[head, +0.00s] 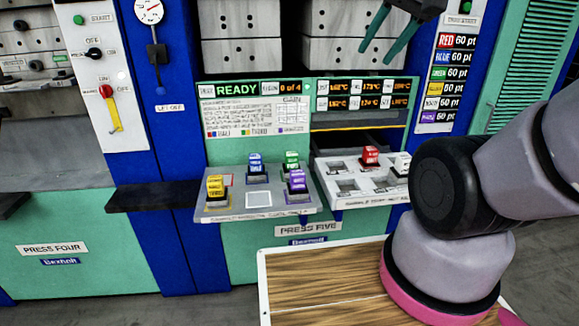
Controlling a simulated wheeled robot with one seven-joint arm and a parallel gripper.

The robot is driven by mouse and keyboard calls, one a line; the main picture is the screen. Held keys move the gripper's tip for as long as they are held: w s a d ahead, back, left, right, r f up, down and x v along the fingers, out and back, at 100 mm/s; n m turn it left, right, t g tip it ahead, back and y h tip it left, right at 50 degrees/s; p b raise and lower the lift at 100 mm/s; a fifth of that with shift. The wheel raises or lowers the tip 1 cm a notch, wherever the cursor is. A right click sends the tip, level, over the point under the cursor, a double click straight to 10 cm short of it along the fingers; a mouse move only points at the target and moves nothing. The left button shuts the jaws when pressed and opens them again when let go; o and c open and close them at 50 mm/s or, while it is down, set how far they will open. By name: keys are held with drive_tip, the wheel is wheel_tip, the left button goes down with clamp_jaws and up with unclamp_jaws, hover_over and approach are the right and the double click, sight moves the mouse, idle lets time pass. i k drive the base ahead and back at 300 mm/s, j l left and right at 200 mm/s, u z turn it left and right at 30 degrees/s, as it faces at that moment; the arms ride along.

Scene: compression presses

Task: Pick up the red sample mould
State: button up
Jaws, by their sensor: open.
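The red sample mould (370,155) stands upright in the back row of the white right-hand tray (385,203) at Press Five. My gripper (377,56) is at the top of the head view, with its two dark teal fingers apart and pointing down-left. Nothing is between the fingers. The gripper is well above the red mould in the picture and is not touching it. A white mould (403,163) stands to the right of the red one, partly hidden by my arm.
The left grey tray (258,215) holds yellow (215,188), blue (256,164), green (291,161) and purple (297,182) moulds. It has an empty white-outlined square and a red-outlined one. Several right-tray recesses are empty. A dark shelf (150,196) juts out at left.

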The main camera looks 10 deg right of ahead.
sight(369, 158)
drive_tip(key=i+z, duration=0.35)
drive_tip(key=i+j+z, duration=0.2)
drive_tip(key=i+z, duration=0.2)
